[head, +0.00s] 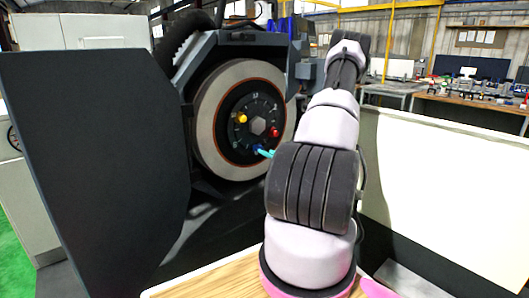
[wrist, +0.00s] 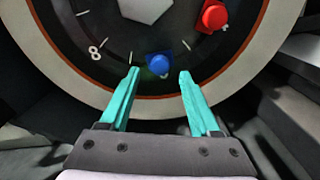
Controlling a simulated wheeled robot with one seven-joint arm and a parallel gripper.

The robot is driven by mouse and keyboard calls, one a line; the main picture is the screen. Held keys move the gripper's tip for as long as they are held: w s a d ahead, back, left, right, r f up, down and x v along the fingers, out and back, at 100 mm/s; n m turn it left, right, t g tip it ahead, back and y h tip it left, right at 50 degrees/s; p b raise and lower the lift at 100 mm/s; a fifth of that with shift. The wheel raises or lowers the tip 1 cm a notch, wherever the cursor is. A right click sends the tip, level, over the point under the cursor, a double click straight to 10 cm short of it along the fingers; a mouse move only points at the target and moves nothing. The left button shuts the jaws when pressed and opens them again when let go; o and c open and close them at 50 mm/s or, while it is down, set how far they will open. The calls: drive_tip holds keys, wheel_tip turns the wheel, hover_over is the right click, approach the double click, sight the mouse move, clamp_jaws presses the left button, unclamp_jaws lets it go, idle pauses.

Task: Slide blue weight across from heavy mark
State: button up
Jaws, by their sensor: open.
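The blue weight (wrist: 158,65) sits on the dark dial face near its lower edge in the wrist view. My gripper (wrist: 157,74) is open, with one teal finger to the left of the blue weight and one to the right, apart from it. In the head view my gripper (head: 265,153) reaches the lower part of the dial; the blue weight is hard to make out there. The red weight (wrist: 214,16) is up and to the right of the blue one, and it also shows in the head view (head: 275,132). The mark beneath the blue weight is partly hidden.
The yellow weight (head: 240,118) sits on the dial's left side. A hexagonal hub (head: 258,126) is at the dial's centre. The pale grinding wheel (head: 208,125) rings the dial. A dark guard panel (head: 95,170) stands on the left and a white panel (head: 440,190) on the right.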

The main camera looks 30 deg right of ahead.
drive_tip(key=s+d, duration=0.1)
drive_tip(key=s, duration=0.6)
idle(0.3)
drive_tip(key=w+a+r+n+g+y, duration=0.2)
drive_tip(key=a+r+n+g+y, duration=0.2)
drive_tip(key=a+r+n+y, duration=0.6)
drive_tip(key=s+a+r+n+g, duration=0.3)
drive_tip(key=a+r+n+g, duration=0.15)
drive_tip(key=a, duration=0.35)
drive_tip(key=s+a+r+n+g, duration=0.4)
drive_tip(key=a+n, duration=0.1)
drive_tip(key=a, duration=0.3)
drive_tip(key=s+a+r+n+t+h, duration=0.2)
drive_tip(key=s+r+n+h, duration=0.8)
drive_tip(key=s+r+n, duration=0.3)
drive_tip(key=shift+s+a+r+n+h, duration=0.35)
drive_tip(key=shift+s+n, duration=0.1)
drive_tip(key=shift+n, duration=0.3)
